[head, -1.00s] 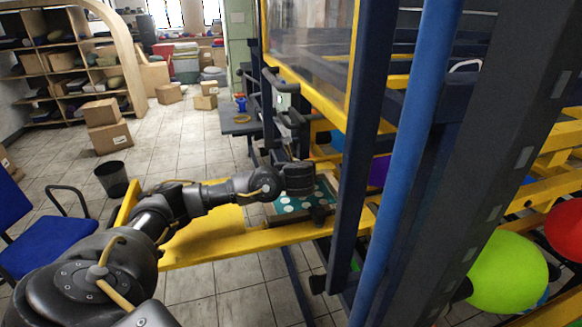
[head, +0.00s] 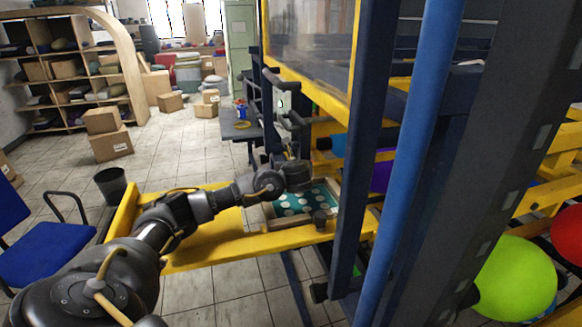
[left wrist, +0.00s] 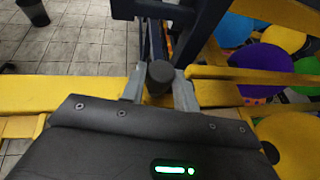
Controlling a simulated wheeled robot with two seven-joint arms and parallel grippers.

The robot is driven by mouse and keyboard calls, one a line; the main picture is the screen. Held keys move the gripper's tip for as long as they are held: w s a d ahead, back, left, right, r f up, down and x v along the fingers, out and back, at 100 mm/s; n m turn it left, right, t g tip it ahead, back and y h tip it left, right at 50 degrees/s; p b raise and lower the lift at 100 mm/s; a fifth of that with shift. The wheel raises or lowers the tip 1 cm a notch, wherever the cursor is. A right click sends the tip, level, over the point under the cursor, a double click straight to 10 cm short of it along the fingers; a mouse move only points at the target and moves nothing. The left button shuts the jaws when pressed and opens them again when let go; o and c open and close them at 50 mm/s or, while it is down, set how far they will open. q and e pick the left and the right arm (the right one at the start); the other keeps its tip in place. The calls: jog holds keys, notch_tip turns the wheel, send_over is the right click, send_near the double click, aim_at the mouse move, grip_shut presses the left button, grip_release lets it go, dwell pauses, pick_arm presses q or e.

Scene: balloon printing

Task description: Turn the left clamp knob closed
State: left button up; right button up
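In the left wrist view a dark, round-topped clamp knob (left wrist: 160,73) stands upright between the two grey fingers of my left gripper (left wrist: 159,90). The fingers are apart, one on each side of the knob; whether either touches it is hard to tell. In the head view my left gripper (head: 294,176) is over the far part of the yellow frame, beside the teal dotted plate (head: 302,201). Its fingertips and the knob between them are not clear there. Another dark knob-like part (head: 320,218) sits at the plate's near right corner. My right gripper is out of view.
A yellow beam (head: 220,250) runs below my left arm. A thick blue post (head: 405,170) and dark uprights stand close on the right. Green (head: 515,278) and red (head: 568,235) balloons are at lower right. A blue chair (head: 50,245) is at left, with open floor behind.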

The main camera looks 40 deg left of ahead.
pick_arm(q)
jog(key=shift+c, duration=1.2)
